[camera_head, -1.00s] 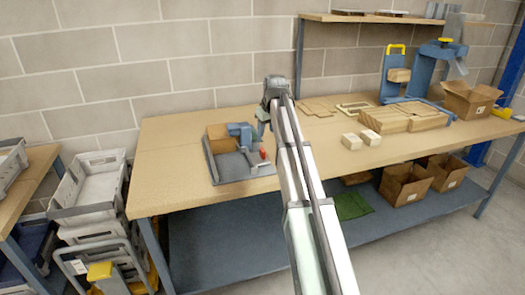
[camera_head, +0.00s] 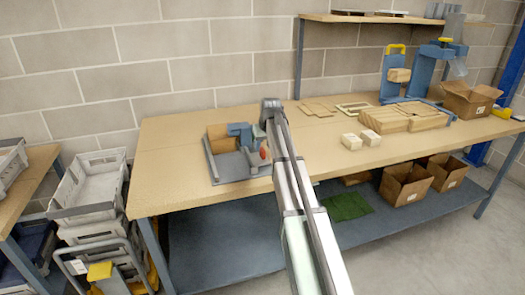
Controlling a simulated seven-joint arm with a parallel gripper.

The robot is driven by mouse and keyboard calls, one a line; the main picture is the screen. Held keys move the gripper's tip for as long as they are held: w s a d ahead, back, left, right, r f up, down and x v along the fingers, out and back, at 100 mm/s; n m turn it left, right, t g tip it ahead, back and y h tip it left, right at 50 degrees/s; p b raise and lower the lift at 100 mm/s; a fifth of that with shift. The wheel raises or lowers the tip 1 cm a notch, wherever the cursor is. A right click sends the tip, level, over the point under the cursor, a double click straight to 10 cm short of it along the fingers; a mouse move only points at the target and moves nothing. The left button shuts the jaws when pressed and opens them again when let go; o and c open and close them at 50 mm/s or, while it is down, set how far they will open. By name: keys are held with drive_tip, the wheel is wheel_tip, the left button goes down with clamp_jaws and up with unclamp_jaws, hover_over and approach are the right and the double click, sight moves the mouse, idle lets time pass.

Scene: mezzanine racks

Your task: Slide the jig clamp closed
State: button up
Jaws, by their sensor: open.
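The jig (camera_head: 232,178) is a grey base plate with low walls, lying on the left half of the wooden bench. A brown wooden piece (camera_head: 216,132) stands at its back left. The blue clamp block (camera_head: 240,131) sits beside that piece, towards the back. A small red knob (camera_head: 263,153) shows at the jig's right side, next to my arm. My gripper (camera_head: 264,124) is at the jig's right edge, just right of the blue block. It is open, with its fingers largely hidden by my wrist. I cannot tell whether it touches the clamp.
Two pale blocks (camera_head: 361,140) and larger wooden blocks (camera_head: 412,117) lie to the right on the bench (camera_head: 165,165). A blue press (camera_head: 425,70) and a cardboard box (camera_head: 470,101) stand at the far right. The bench left of the jig is clear.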

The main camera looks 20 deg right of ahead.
sight(262, 149)
drive_tip(key=shift+x, duration=2.05)
drive_tip(key=shift+c, duration=0.3)
clamp_jaws()
